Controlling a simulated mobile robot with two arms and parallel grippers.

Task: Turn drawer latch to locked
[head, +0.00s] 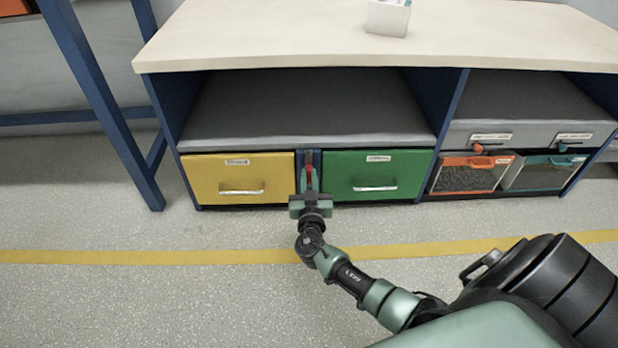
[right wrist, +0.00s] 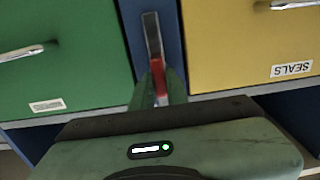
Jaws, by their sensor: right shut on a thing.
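The drawer latch (head: 309,172) has a red handle and sits on the blue post between the yellow drawer (head: 216,176) and the green drawer (head: 405,165). Its handle looks about upright. In the right wrist view the latch (right wrist: 161,98) shows red between my fingers, with a grey metal strip on the post beyond it. My right gripper (head: 310,184) is shut on the latch handle. The fingers and gripper body hide part of the handle. Both drawers look closed. My left gripper is in neither view.
The pale bench top (head: 300,45) overhangs the drawers, with a white box (head: 388,17) on it. An orange bin (head: 466,178) and a teal bin (head: 545,172) stand at the right. A blue table leg (head: 100,105) is at the left. The floor in front is clear.

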